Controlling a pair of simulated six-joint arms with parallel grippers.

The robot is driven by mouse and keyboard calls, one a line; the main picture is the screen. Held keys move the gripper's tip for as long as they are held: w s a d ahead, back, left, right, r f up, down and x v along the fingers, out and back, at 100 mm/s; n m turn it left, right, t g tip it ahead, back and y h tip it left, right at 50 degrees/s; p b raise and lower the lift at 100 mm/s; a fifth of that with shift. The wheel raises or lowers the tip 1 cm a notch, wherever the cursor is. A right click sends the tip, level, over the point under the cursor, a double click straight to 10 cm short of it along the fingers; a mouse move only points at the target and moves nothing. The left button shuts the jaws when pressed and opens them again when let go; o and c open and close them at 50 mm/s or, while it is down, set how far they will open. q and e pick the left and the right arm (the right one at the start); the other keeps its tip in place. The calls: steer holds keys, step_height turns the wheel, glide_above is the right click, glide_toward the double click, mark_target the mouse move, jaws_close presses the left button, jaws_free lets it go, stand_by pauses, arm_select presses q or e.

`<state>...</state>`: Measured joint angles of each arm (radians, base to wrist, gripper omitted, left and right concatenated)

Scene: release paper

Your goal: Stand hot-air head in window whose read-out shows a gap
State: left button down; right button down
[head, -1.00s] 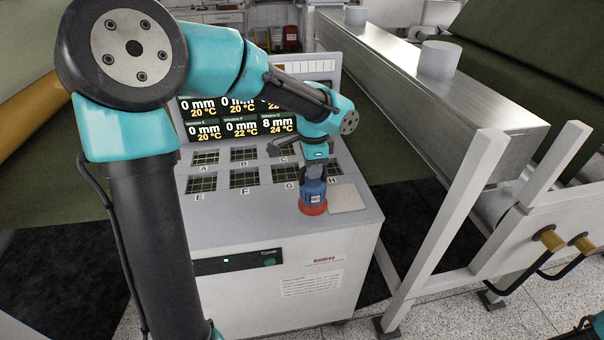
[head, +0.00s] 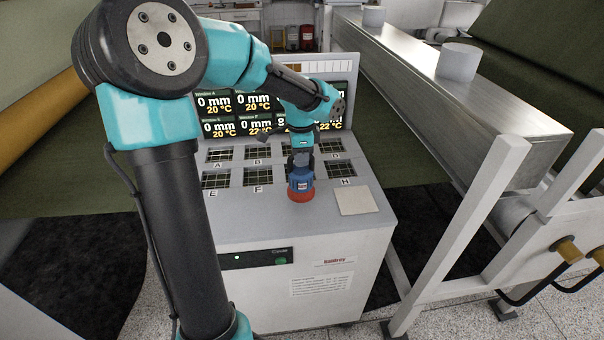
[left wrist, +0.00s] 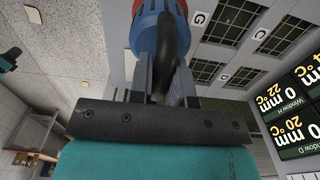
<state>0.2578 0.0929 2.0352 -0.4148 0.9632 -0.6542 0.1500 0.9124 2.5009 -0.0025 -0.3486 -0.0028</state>
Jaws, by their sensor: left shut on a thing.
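The hot-air head (head: 300,186), blue with an orange-red bottom, is held upright by my left gripper (head: 302,160), shut on its upper part. In the head view it covers window G in the front row; I cannot tell whether its bottom touches the panel. The left wrist view shows the hot-air head (left wrist: 160,30) between the fingers (left wrist: 160,85). The read-out screen (head: 225,103) shows 0 mm for windows A, B, E and F; the left wrist view shows 0 mm for H and D. My arm hides G's read-out. My right gripper is out of view.
Gridded windows E (head: 215,180), F (head: 258,176) and H (head: 341,168) flank the head on the console (head: 290,222). A pale square plate (head: 356,200) lies at the front right. A metal beam (head: 470,100) and white frame (head: 470,230) stand to the right.

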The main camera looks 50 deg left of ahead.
arm_select(q)
steer(key=shift+w+a, duration=0.1)
steer(key=w+a+f, duration=0.1)
steer(key=w+a, duration=0.9)
steer(key=a, duration=0.1)
steer(key=shift+w+a+f, duration=0.15)
steer(key=shift+w+a, duration=0.05)
steer(key=shift+a, duration=0.2)
steer(key=shift+f, duration=1.85)
steer(key=c, duration=1.5)
jaws_free()
steer(key=shift+f, duration=0.15)
steer(key=o, duration=0.4)
